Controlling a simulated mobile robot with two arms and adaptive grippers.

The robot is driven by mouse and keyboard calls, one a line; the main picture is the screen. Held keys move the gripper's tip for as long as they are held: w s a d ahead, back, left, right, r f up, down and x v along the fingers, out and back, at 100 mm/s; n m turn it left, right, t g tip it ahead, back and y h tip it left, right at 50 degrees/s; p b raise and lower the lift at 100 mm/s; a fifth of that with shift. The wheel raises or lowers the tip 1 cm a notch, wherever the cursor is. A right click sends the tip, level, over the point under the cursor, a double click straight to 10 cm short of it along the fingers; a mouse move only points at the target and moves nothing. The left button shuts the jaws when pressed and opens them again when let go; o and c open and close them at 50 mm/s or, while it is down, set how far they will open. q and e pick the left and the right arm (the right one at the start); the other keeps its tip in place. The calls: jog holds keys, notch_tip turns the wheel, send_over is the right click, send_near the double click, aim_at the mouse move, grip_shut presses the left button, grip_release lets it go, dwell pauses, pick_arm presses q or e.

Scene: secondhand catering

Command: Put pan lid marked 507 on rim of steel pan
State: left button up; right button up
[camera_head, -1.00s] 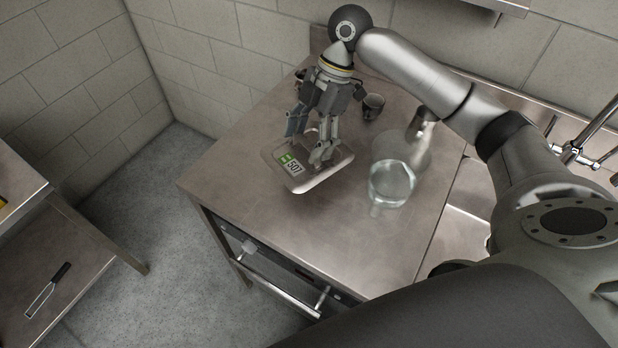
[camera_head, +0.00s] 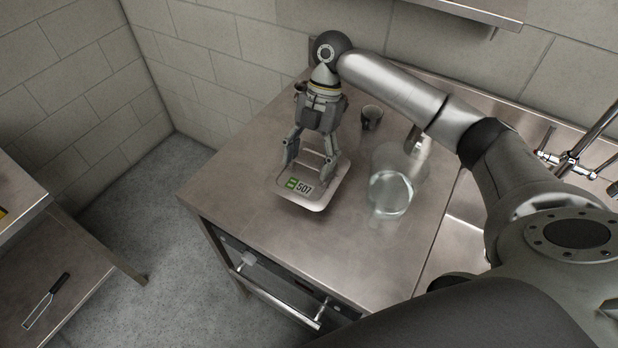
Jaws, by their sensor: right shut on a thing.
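The pan lid marked 507 (camera_head: 317,203) is a pale, rounded rectangular lid with a green and white label. It is at the middle of the steel counter, with the label towards me. My right gripper (camera_head: 308,163) is shut on the lid's raised handle from above, with a finger on each side. I cannot tell whether the lid touches the counter or hangs just above it. I cannot make out the steel pan in this view. My left gripper is not in view.
A clear glass vessel (camera_head: 390,192) stands just right of the lid. A dark cup (camera_head: 371,117) stands behind it. A sink and tap (camera_head: 567,160) are at the right. The steel counter (camera_head: 240,190) is bare left of the lid. A handled utensil (camera_head: 46,300) lies on a lower left shelf.

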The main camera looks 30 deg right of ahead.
aim_at(310, 176)
jog(key=shift+f, duration=0.85)
notch_tip(310, 176, down, 4)
jog(key=shift+f+p, duration=0.2)
jog(key=shift+p, duration=0.85)
jog(key=o, duration=1.1)
